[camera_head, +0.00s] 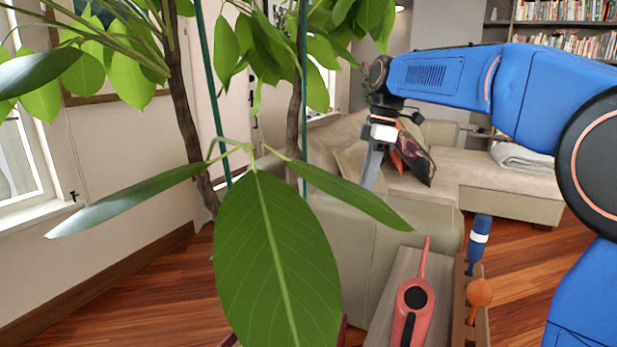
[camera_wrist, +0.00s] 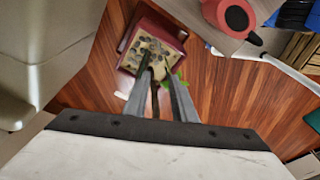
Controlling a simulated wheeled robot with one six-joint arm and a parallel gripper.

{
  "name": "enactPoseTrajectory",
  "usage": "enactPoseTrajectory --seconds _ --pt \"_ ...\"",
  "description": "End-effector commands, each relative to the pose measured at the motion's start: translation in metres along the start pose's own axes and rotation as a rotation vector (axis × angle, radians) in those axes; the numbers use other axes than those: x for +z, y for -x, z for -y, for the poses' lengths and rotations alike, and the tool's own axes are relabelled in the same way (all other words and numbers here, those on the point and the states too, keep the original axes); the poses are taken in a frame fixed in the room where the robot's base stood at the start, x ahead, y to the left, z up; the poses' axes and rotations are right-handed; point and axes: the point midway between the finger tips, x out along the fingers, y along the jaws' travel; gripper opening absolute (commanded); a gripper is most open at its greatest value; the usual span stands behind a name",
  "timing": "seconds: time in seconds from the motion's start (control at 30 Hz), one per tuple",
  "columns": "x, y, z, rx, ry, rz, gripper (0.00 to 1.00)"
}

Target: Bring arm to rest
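My gripper (camera_head: 373,170) hangs from the end of my blue arm in the head view, fingers pointing down, in front of the beige sofa. In the wrist view its two grey fingers (camera_wrist: 157,68) stand a little apart, with nothing seen held between them. Below them is a dark red planter (camera_wrist: 165,28) with pebbles in it and a bit of green leaf. My arm reaches in from the right in the head view, bent at the elbow. From the head view alone the finger gap cannot be told.
A plant's large leaf (camera_head: 275,265) fills the near middle. A red watering can (camera_head: 412,305) stands on a grey wooden top (camera_head: 385,290). A blue bottle (camera_head: 477,243) and an orange item (camera_head: 479,293) are right of it. The sofa (camera_head: 345,240) is behind. Wooden floor shows at left.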

Motion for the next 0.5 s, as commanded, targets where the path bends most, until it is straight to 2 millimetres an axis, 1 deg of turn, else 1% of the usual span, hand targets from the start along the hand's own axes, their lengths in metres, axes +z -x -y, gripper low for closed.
enactPoseTrajectory --seconds 0.03,0.23,0.5 --pt "0.008 0.0 0.013 0.018 -0.049 0.001 0.24" --pt "0.038 -0.007 0.055 0.084 -0.255 0.005 0.24" --pt "0.077 -0.026 0.113 0.175 -0.527 -0.008 0.24"
